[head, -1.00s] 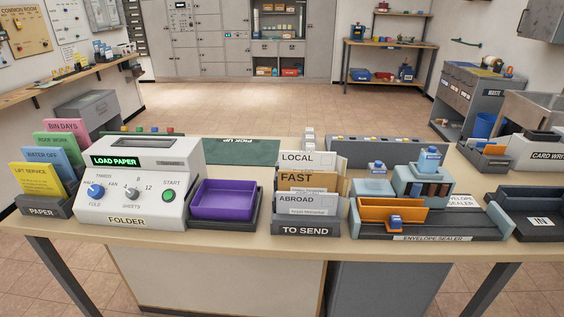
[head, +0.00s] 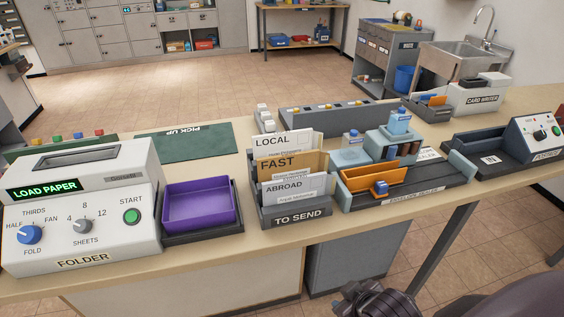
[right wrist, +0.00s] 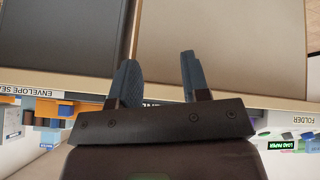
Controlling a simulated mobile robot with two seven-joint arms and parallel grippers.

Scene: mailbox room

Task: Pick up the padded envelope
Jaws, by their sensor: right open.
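My left gripper is not in view.
A purple tray (head: 198,205) and the folder machine (head: 85,205) stand left of the rack. The envelope sealer (head: 405,185) with an orange part stands right of it. The IN tray (head: 485,155) is further right. A green PICK UP mat (head: 188,143) lies behind, clear.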

